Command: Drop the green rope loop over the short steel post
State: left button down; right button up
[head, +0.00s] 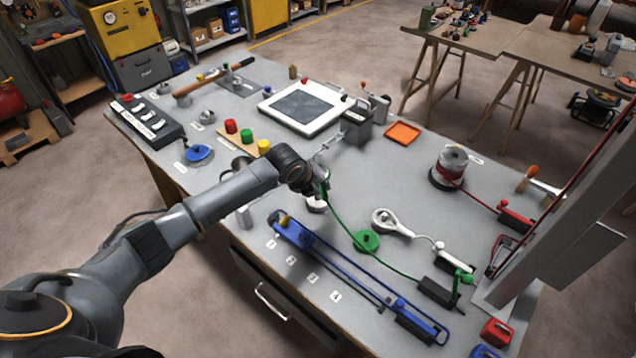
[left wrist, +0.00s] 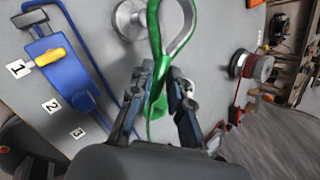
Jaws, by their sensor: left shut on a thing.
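My left gripper (head: 318,188) is shut on the green rope loop (left wrist: 154,28), which stands up from the fingertips in the left wrist view. The loop's far end runs out of that picture. In the head view the post's round foot (head: 316,206) shows below my gripper, partly hidden. The green rope (head: 340,217) runs from my gripper to a green disc (head: 366,241) and on to a green clamp (head: 461,278). My right gripper is not in view.
A blue device (head: 300,234) with numbered labels lies along the near edge. A white pulley (head: 386,220) lies right of the post. A red-roped drum (head: 452,165) stands at the right. A framed panel (head: 302,108) lies at the back.

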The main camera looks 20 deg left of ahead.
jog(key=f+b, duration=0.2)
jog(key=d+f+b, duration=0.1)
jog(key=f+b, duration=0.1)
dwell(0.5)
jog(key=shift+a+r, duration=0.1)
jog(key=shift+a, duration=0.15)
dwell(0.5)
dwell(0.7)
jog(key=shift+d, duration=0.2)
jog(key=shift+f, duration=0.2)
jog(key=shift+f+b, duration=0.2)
jog(key=shift+b, duration=0.1)
